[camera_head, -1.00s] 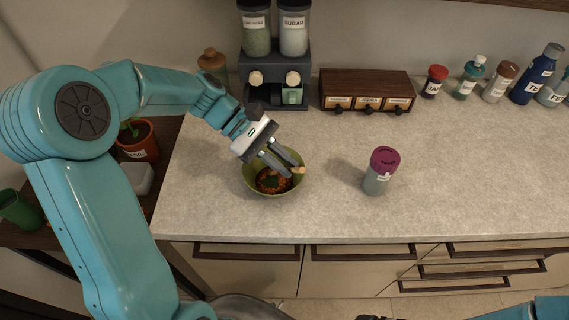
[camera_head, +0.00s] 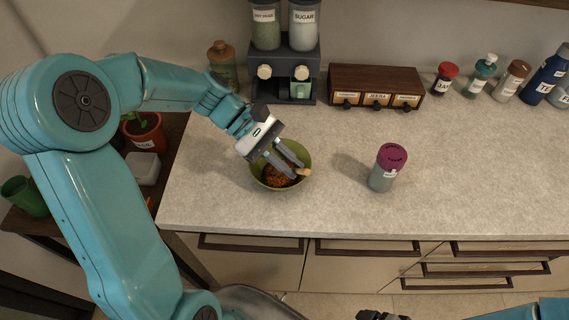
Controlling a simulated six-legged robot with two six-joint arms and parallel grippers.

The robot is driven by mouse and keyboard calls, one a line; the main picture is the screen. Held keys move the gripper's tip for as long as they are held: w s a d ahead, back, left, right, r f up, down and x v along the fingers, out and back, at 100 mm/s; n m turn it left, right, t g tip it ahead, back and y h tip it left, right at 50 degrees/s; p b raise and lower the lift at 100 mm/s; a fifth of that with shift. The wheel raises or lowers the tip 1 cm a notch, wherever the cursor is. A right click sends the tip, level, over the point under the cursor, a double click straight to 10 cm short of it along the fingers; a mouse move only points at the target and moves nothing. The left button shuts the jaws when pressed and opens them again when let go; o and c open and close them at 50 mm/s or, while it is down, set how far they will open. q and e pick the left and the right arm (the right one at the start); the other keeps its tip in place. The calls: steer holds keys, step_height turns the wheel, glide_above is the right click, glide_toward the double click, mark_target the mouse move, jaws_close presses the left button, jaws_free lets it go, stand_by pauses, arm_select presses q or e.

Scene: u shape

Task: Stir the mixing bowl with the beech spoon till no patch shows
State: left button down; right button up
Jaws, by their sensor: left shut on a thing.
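The green mixing bowl (camera_head: 257,181) stands on the counter near its front edge. It holds an orange-brown, grainy mix (camera_head: 276,176); no dark green patch shows in the part I can see. My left gripper (camera_head: 299,174) reaches over the bowl from the upper left and is shut on the beech spoon (camera_head: 305,172). Only a small pale wooden end of the spoon shows at the fingertips; the rest is hidden. The fingers cover part of the mix. A dark part of my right gripper (camera_head: 380,316) shows at the bottom edge, too cut off to read.
A purple-lidded shaker (camera_head: 384,172) stands right of the bowl. Behind are a dispenser with two jars (camera_head: 284,76), a small drawer box (camera_head: 375,87) and a brown-capped bottle (camera_head: 222,68). Several bottles line the back right. The counter's right part is clear.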

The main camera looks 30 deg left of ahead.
arm_select(q)
step_height(320, 180, up, 2)
steer(key=shift+s+r+p, duration=0.1)
steer(key=shift+p, duration=0.8)
step_height(320, 180, up, 9)
steer(key=p, duration=0.7)
steer(key=shift+f+p, duration=0.2)
steer(key=shift+p, duration=0.1)
step_height(320, 180, down, 10)
steer(key=b, duration=0.8)
steer(key=shift+b, duration=0.4)
steer(key=shift+r, duration=0.1)
